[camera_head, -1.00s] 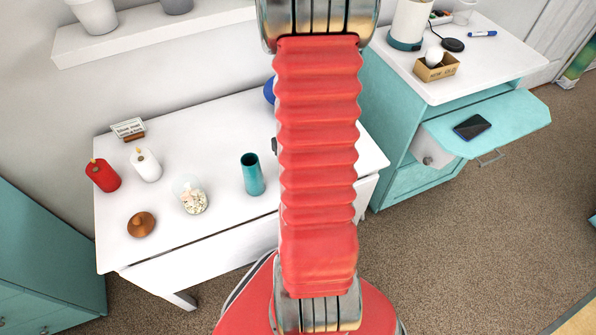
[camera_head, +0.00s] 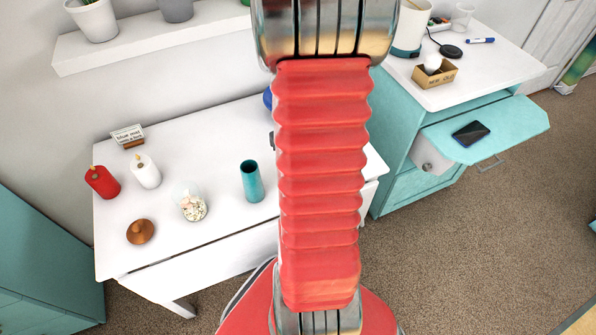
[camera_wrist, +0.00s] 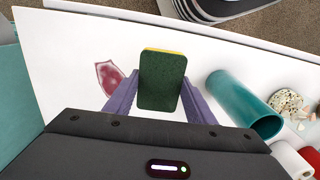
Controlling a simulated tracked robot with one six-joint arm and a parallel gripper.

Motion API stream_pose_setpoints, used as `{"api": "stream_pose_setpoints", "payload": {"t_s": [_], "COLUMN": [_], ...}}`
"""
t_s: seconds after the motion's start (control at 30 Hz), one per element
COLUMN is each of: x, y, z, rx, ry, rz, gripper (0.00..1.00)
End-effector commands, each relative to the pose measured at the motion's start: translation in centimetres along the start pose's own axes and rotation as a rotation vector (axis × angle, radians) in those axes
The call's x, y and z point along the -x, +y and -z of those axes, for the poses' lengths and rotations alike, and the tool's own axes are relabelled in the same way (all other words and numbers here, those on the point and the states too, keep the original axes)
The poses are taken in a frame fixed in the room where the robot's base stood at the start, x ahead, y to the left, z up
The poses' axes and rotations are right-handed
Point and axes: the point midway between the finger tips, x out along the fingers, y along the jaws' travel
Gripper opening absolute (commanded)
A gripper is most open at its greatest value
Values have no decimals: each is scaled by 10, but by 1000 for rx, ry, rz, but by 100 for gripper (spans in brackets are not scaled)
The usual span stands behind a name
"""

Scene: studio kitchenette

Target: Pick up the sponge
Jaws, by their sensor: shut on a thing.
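The sponge (camera_wrist: 162,66), dark green with a thin yellow layer at its far edge, is in the middle of the wrist view. My gripper (camera_wrist: 161,86) has its two purple fingers on the left and right sides of the sponge, shut on it. The white tabletop lies behind the sponge; how far the sponge is above it I cannot tell. In the head view my red arm hides the sponge and my gripper.
A teal cup (camera_head: 251,181), a glass jar (camera_head: 192,204), a brown knob-topped object (camera_head: 141,231), white (camera_head: 145,171) and red (camera_head: 102,182) candles stand on the white table (camera_head: 115,245). A flat dark-red shape (camera_wrist: 111,78) lies left of the sponge. A teal drawer (camera_head: 490,128) stands open.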

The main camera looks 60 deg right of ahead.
Motion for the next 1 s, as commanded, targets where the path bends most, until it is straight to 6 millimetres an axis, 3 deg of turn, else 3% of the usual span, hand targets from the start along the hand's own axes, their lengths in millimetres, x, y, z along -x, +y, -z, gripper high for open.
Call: {"api": "stream_pose_setpoints", "payload": {"t_s": [0.1,0.33,0.97,1.0], "x": [21,47,52,52], "y": [0,0,0,0], "z": [1,0,0,0], "rx": [0,0,1,1], "ry": [4,1,0,0], "rz": [-2,0,0,0], "gripper": [29,29,29,47]}}
